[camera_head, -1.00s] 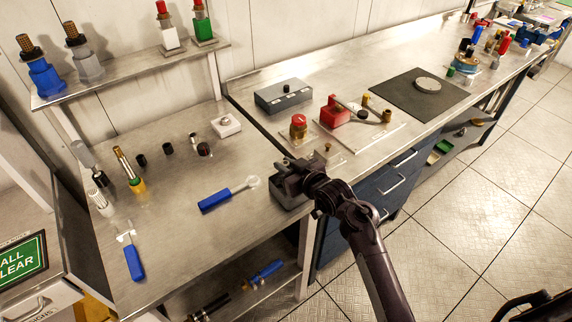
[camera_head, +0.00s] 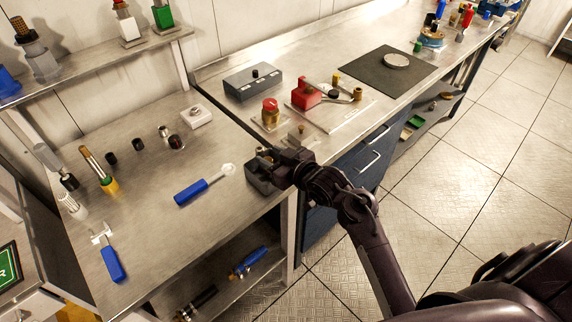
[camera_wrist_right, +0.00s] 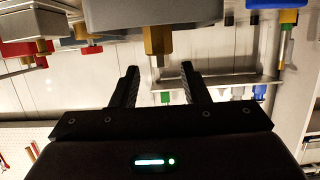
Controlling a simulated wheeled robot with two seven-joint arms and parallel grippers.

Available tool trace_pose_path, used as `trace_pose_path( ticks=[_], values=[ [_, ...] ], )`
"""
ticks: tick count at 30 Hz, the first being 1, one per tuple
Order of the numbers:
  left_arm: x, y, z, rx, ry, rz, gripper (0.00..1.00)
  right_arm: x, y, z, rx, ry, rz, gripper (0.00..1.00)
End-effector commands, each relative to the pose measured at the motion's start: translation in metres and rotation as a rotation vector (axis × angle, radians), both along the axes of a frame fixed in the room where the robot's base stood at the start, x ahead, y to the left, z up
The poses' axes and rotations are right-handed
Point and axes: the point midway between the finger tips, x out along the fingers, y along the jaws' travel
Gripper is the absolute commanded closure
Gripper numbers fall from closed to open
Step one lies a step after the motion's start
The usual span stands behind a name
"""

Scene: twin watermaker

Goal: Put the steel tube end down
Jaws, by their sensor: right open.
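A small steel cylinder (camera_head: 164,132), which may be the steel tube end, stands on the left bench beside a dark cap (camera_head: 176,142). I cannot tell for sure that it is the tube end. A brass hex fitting (camera_wrist_right: 157,40) on a grey body shows beyond the fingertips, in an upside-down view. My left gripper is not in view.
A blue-handled wrench (camera_head: 204,185) and black caps (camera_head: 138,144) lie on the left bench. A red-topped brass valve (camera_head: 270,112), a red clamp (camera_head: 305,92) and a grey box (camera_head: 254,82) stand behind my gripper.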

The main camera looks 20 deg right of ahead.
Motion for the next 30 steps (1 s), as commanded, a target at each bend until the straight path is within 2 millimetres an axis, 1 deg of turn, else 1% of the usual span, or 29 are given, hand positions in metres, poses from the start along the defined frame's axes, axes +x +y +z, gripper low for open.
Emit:
trace_pose_path(
  ticks=[1,3,6,10,15,30],
  values=[
    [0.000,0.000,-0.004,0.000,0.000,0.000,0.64,-0.011,-0.003,0.001,-0.005,0.000,0.001,0.59],
    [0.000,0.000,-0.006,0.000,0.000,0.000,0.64,-0.025,-0.009,0.005,-0.004,0.001,0.000,0.59],
    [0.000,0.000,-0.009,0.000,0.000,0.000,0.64,-0.041,-0.014,0.011,-0.004,0.001,0.001,0.59],
    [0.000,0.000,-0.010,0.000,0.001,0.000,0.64,-0.055,-0.019,0.017,-0.001,0.001,0.001,0.59],
    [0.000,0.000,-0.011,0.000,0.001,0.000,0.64,-0.062,-0.022,0.020,-0.001,0.001,0.001,0.59],
    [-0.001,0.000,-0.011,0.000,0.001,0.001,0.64,-0.062,-0.022,0.020,-0.004,0.006,-0.002,0.59]
  ],
)
